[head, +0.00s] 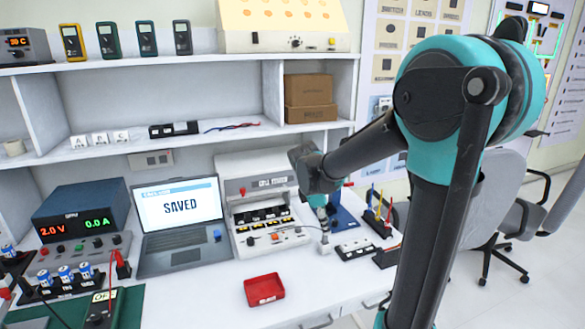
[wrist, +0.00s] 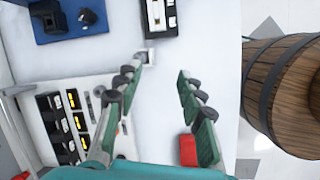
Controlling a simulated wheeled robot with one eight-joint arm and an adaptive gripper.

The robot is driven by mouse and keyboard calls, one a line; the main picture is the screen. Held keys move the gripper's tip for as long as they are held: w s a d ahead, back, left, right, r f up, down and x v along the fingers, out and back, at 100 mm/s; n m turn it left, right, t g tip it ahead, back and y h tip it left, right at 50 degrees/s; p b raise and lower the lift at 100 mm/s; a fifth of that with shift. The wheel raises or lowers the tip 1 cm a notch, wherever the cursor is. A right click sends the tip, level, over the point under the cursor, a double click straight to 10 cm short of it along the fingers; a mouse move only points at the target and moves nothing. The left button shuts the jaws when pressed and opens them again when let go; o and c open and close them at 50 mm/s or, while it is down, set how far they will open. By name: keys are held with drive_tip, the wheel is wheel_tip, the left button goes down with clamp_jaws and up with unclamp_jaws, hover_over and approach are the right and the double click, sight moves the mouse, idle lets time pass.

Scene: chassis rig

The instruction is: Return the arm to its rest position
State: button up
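My arm reaches from the right of the head view over the white bench. My gripper (head: 322,222) hangs above the bench, right of the cell tester and partly hidden behind my arm. In the wrist view my gripper (wrist: 160,78) has its two green fingers apart, with only bare bench surface between them. It holds nothing that I can see.
A red tray (head: 264,289) lies near the bench's front edge. The cell tester (head: 262,205), a laptop (head: 181,225) reading "SAVED" and a power supply (head: 85,213) stand behind. A wooden barrel (wrist: 285,90) stands beyond the bench edge. An office chair (head: 500,200) is at right.

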drive_tip(key=s+d+f+m+t+y, duration=0.1)
drive_tip(key=s+f+m, duration=0.3)
drive_tip(key=s+m, duration=0.4)
drive_tip(key=s+d+f+m+t+y, duration=0.1)
drive_tip(key=s+d+f+m, duration=0.3)
drive_tip(key=s+m, duration=0.5)
drive_tip(key=shift+d+f+m+t+y, duration=0.3)
drive_tip(key=shift+f+m+y, duration=0.1)
drive_tip(key=shift+y, duration=0.2)
